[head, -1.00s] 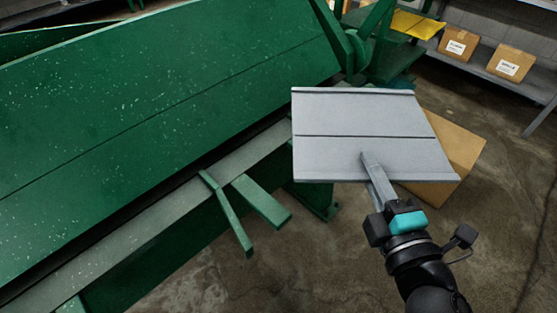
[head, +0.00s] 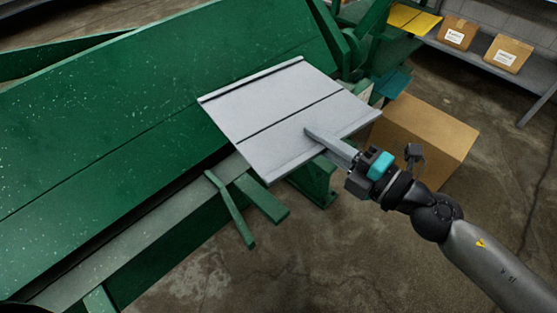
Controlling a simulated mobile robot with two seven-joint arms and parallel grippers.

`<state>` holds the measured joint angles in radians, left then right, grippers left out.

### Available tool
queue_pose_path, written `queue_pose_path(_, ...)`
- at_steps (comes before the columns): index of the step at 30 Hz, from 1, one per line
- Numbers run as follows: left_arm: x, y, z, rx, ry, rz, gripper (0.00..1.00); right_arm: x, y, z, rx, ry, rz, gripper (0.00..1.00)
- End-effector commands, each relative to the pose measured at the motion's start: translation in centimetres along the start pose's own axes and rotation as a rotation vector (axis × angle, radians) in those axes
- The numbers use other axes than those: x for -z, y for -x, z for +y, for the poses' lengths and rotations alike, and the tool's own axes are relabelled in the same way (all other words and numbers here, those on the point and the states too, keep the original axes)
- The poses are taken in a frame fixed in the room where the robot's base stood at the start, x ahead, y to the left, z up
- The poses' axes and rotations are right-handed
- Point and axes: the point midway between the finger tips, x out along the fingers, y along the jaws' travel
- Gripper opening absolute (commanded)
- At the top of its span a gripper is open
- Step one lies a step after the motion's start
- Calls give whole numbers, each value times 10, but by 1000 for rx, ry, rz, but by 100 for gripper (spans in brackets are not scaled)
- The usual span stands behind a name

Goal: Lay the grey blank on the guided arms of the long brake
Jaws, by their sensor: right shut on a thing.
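The grey blank (head: 277,98) is a flat sheet with a dark line across it and raised edges. My right gripper (head: 318,138) is shut on its lower right side and holds it over the right end of the green long brake (head: 130,110). The blank is tilted in the picture and hides part of the brake's edge. Two green guided arms (head: 232,212) (head: 262,200) stick out from the brake's front, just below and left of the blank. I cannot tell any contact between them. My left gripper is not in view.
A cardboard box (head: 425,138) stands on the floor right of the brake. A grey shelf (head: 480,67) at the back right holds smaller boxes (head: 507,54). A yellow sheet (head: 413,20) lies at the back. The concrete floor in front (head: 330,250) is clear.

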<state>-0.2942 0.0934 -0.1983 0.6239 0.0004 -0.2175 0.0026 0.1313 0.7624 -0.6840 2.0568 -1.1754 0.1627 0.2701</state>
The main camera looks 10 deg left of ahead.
Motion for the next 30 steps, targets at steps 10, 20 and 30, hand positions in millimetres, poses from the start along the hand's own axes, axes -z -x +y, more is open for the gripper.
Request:
queue_pose_path(10, 0, 21, 13, -18, 0, -6, 50, -7, -2, 11, -2, 2, 140, 0)
queue_pose_path(20, -5, -9, 16, -20, 0, -10, 50, -7, -2, -57, -3, -6, 152, 0)
queue_pose_path(30, -9, -41, 14, -16, 0, -11, 50, -7, -3, -136, -4, -1, 153, 0)
